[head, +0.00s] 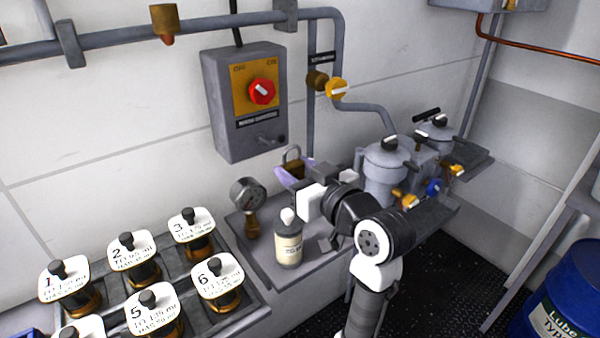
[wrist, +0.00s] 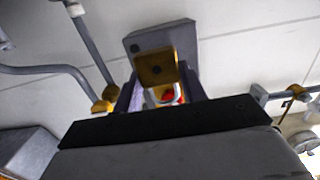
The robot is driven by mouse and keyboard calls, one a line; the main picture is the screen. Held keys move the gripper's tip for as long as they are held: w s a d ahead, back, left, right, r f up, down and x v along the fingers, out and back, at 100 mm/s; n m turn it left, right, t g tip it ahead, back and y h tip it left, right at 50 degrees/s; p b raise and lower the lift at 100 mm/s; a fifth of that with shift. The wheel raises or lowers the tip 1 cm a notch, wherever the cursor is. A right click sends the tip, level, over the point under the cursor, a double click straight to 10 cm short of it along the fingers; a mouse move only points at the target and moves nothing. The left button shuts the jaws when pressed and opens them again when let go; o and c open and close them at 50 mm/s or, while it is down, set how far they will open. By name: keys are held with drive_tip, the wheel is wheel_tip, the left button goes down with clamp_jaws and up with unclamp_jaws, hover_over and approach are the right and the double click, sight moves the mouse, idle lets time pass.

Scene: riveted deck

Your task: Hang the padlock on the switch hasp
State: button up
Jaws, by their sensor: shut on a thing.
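The padlock (head: 293,167) has a brass body and a grey shackle that points up in the head view. My gripper (head: 294,174) is shut on it and holds it above the grey tray shelf, below the switch box. In the wrist view the brass padlock body (wrist: 155,67) sits between the fingers of my gripper (wrist: 160,92). The grey switch box (head: 243,103) has a yellow plate and a red knob (head: 262,92). The padlock is apart from the hasp in the head view.
A pressure gauge (head: 248,194) and a white-capped bottle (head: 288,240) stand on the shelf near my arm. Grey pots (head: 386,165) stand to the right. Labelled jars (head: 131,258) fill a rack at lower left. A pipe with a yellow valve (head: 337,89) runs right of the box.

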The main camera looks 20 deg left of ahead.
drive_tip(key=shift+f+b+x, duration=0.25)
drive_tip(key=shift+x, duration=1.2)
drive_tip(key=shift+f+b+x, duration=0.2)
drive_tip(key=shift+f+x, duration=0.05)
drive_tip(key=shift+x, duration=1.15)
drive_tip(key=shift+f+b+x, duration=0.25)
drive_tip(key=shift+x, duration=1.2)
drive_tip(key=shift+s, duration=0.1)
drive_tip(key=o, duration=1.1)
drive_tip(key=shift+d, duration=0.1)
